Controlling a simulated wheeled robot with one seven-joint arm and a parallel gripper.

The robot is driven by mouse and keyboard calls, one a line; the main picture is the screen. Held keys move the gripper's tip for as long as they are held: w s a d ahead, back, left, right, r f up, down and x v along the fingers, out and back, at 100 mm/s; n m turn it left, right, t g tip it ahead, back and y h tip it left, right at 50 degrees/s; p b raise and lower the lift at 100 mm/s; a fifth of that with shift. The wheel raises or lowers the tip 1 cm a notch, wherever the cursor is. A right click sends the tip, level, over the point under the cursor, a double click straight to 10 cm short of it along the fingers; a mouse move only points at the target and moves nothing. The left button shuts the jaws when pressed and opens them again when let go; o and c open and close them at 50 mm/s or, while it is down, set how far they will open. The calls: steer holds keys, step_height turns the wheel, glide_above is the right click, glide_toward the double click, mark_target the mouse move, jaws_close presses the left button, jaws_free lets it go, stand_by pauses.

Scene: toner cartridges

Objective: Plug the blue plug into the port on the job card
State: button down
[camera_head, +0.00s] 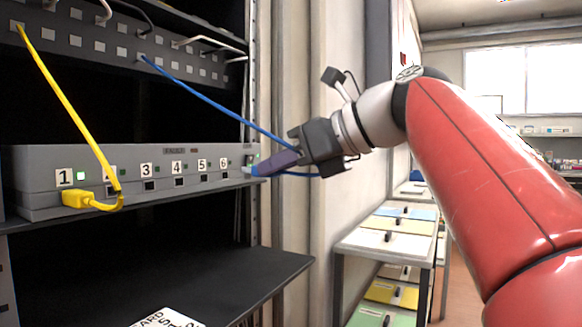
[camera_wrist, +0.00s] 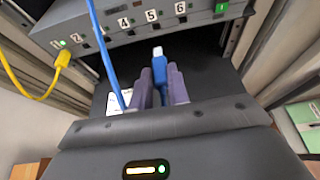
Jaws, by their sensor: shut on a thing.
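My gripper (camera_head: 277,163) is shut on the blue plug (camera_head: 256,169), which points left in the head view, near the right end of the grey port box (camera_head: 125,160). In the wrist view the plug (camera_wrist: 159,70) stands between the two fingers, with its pale tip below labels 5 and 6 and no port around it. A blue cable (camera_head: 205,101) runs from the plug to the upper panel. Ports 3 to 6 look empty; a yellow plug (camera_head: 82,200) sits at port 1, its cable covering label 2. The job card (camera_head: 168,318) is cut off; its port number cannot be read.
The yellow cable (camera_head: 65,95) hangs in front of the box's left part. A black shelf (camera_head: 200,280) juts out below. The rack post (camera_head: 262,215) stands close to my gripper. A stand with coloured folders (camera_head: 395,241) is at the right.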

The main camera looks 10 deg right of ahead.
mark_target(254, 170)
steer(key=shift+b+x, duration=0.9)
steer(key=shift+x, duration=1.9)
steer(key=shift+w+a+r+p, duration=0.15)
steer(key=shift+a+r+p, duration=0.05)
steer(key=shift+a+p, duration=0.1)
steer(key=shift+w+a+f+p, duration=0.1)
steer(key=shift+w+a+p, duration=0.35)
steer(key=shift+a, duration=0.1)
steer(key=shift+p, duration=0.6)
steer(key=shift+w+a+p, duration=0.45)
steer(key=shift+a+p, duration=0.1)
steer(key=shift+p, duration=0.1)
steer(key=shift+w+a, duration=0.65)
steer(key=shift+a, duration=0.15)
stand_by(1.0)
steer(key=c, duration=1.3)
jaws_free()
